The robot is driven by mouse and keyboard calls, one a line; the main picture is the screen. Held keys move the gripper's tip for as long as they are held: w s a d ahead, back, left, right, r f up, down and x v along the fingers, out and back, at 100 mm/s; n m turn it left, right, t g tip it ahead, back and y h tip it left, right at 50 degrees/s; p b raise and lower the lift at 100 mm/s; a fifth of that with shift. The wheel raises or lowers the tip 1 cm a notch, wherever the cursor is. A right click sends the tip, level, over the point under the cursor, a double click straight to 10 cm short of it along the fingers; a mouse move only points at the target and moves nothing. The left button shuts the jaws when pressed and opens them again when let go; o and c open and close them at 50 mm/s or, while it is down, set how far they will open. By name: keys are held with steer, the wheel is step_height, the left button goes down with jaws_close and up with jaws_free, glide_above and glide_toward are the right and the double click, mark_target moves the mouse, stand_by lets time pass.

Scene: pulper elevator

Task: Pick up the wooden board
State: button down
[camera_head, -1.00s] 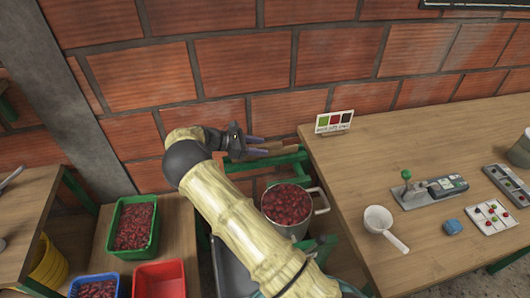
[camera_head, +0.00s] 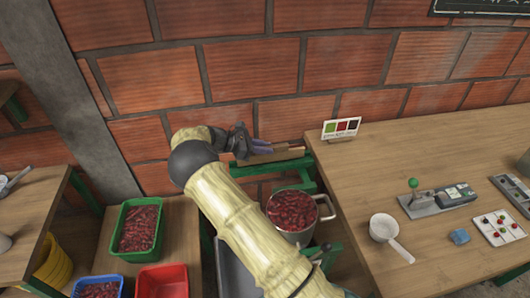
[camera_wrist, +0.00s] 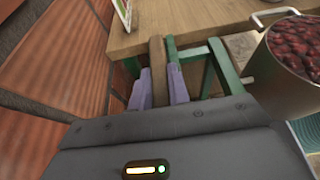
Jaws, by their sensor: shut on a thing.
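The wooden board (camera_head: 274,157) is a narrow brown piece near the brick wall, above a green frame. In the wrist view the board (camera_wrist: 157,65) runs away from me between the two purple fingers. My gripper (camera_head: 264,148) is shut on the board near one end; it also shows in the wrist view (camera_wrist: 160,84). The board's far end reaches close to the table edge. I cannot tell whether the board still touches the green frame.
A pot of red cherries (camera_head: 293,211) stands close below the board. The large table (camera_head: 360,190) at right holds a color card (camera_head: 341,129), a white scoop (camera_head: 384,228) and a hand device (camera_head: 437,199). Green (camera_head: 137,229) and red crates (camera_head: 162,281) stand at lower left.

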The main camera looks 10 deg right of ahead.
step_height(320, 180, up, 8)
steer(key=shift+r, duration=0.2)
steer(key=shift+s+d+f, duration=0.1)
stand_by(0.6)
